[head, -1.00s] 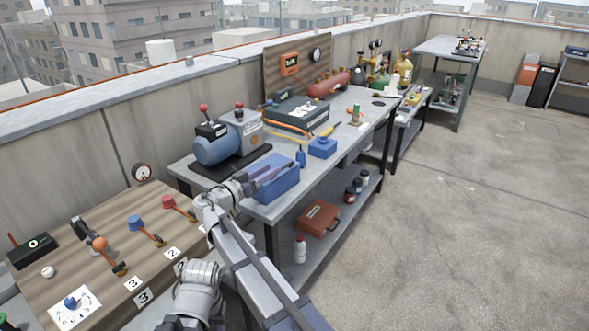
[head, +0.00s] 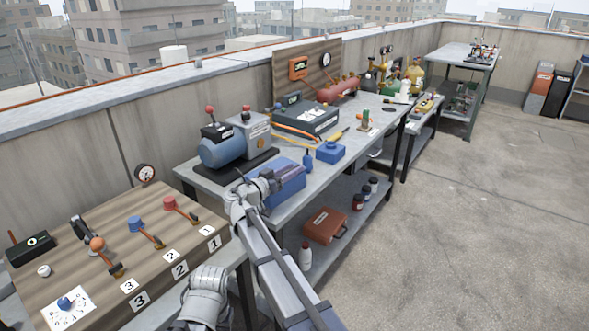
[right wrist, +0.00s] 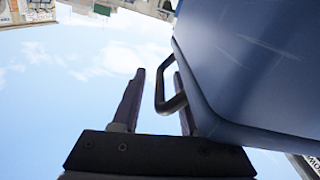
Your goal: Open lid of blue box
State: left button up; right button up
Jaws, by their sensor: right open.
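The larger blue box (head: 290,187) sits on the near front part of the grey workbench, its lid looking shut. My right gripper (head: 284,172) is at this box in the head view, its fingers over the top at the back edge. In the right wrist view the blue box (right wrist: 260,70) fills the right side, with a black loop handle (right wrist: 161,88) on it. My open right gripper (right wrist: 158,95) has the handle's bar between its fingers, the right finger partly behind the handle. Whether they touch cannot be told.
A blue pump (head: 222,148) stands behind the box. A smaller blue box (head: 330,152) and a blue bottle (head: 307,160) stand to its right. A wooden board with levers (head: 120,240) lies to the left. The floor at right is clear.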

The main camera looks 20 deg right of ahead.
jog(key=shift+x, duration=0.8)
jog(key=shift+s, duration=0.1)
grip_shut()
dwell(0.9)
